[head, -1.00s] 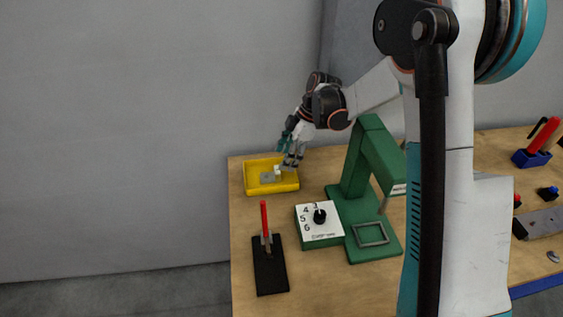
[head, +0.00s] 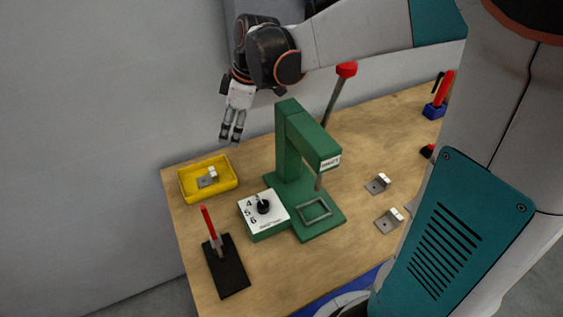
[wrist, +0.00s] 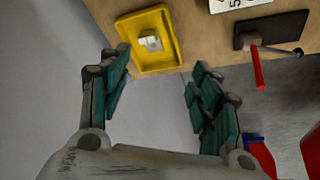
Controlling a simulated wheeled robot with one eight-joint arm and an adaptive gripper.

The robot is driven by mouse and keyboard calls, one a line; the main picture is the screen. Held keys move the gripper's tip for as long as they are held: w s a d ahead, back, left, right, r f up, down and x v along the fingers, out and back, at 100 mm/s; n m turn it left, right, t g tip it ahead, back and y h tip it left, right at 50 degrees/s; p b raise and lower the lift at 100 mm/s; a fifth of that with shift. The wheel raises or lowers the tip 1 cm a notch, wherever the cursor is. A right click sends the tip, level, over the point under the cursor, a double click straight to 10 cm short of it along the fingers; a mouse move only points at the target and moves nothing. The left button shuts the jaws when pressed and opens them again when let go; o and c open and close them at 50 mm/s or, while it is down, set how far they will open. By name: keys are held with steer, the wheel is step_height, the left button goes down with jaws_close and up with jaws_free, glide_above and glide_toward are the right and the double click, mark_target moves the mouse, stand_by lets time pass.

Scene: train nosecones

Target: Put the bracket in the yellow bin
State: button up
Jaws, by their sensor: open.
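The yellow bin (head: 183,193) sits at the table's far left corner in the head view; it also shows at the top of the wrist view (wrist: 152,67). A grey metal bracket (head: 207,180) with a pale upright block lies inside the bin, and it shows there in the wrist view (wrist: 150,42). Two similar brackets lie on the table right of the green press, one farther back (head: 377,184) and one nearer (head: 388,221). My gripper (head: 231,141) is open and empty, raised above and right of the bin, apart from it. In the wrist view its teal fingers (wrist: 158,95) are wide apart.
A green press (head: 300,150) with a red-topped lever stands mid-table. A white-topped dial box (head: 265,215) sits beside it. A black base with a red handle (head: 225,265) stands at the front left. A blue holder (head: 434,111) is at the back right.

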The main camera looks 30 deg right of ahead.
steer(key=s+d+r+m+t+h, duration=0.1)
steer(key=s+d+m+t, duration=0.1)
steer(key=s+m, duration=0.4)
steer(key=s+d+r+m+t+h, duration=0.1)
steer(key=s+m, duration=0.5)
steer(key=s, duration=0.8)
steer(key=shift+d+r+t+h, duration=0.4)
steer(key=shift+d+r+t, duration=0.2)
steer(key=shift+t, duration=0.4)
